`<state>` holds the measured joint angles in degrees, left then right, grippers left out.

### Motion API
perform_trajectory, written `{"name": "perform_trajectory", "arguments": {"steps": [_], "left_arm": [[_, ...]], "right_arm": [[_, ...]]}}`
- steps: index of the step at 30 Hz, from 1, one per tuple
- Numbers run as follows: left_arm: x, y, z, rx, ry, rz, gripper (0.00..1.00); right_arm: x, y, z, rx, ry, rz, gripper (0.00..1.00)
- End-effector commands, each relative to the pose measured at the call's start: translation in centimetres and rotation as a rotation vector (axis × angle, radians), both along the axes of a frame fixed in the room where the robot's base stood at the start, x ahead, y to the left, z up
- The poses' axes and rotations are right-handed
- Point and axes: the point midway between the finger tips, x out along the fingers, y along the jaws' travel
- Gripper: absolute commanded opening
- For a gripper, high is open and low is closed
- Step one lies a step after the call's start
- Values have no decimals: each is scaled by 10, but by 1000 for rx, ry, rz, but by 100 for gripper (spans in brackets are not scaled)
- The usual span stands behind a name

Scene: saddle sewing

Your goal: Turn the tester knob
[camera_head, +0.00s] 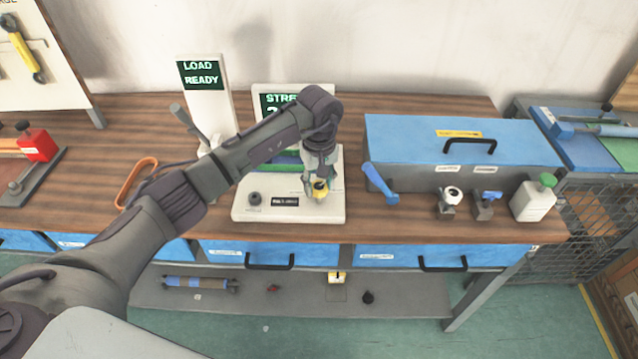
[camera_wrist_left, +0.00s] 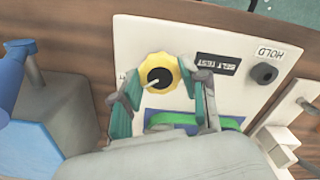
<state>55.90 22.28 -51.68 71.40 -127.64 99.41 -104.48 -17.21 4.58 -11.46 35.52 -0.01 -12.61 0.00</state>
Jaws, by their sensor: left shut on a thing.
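The tester (camera_head: 240,209) is a white box on the wooden bench, with a screen behind it that my arm partly covers. Its yellow knob (camera_head: 320,187) sits at the front right of its top. In the left wrist view the knob (camera_wrist_left: 160,74) is round and scalloped, with a black centre and a pale pointer line. My left gripper (camera_head: 318,188) reaches down over the tester and is shut on the knob, with one finger on each side. A black hold button (camera_wrist_left: 264,74) and a belt test label (camera_wrist_left: 217,65) lie beside it. My right gripper is not in view.
A blue-lidded case (camera_head: 400,135) stands right of the tester. A blue-handled tool (camera_head: 380,184), small clamps and a white bottle (camera_head: 533,201) are near it. A load ready display (camera_head: 204,92) stands to the left, near an orange loop (camera_head: 137,183).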

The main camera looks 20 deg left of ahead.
Motion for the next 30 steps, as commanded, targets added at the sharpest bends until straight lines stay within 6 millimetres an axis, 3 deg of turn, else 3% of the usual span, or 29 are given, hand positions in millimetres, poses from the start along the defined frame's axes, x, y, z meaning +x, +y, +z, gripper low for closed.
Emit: {"name": "perform_trajectory", "arguments": {"steps": [30], "left_arm": [[1, 0, -2, 0, -2, 893, 10]], "right_arm": [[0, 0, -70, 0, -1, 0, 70]]}}
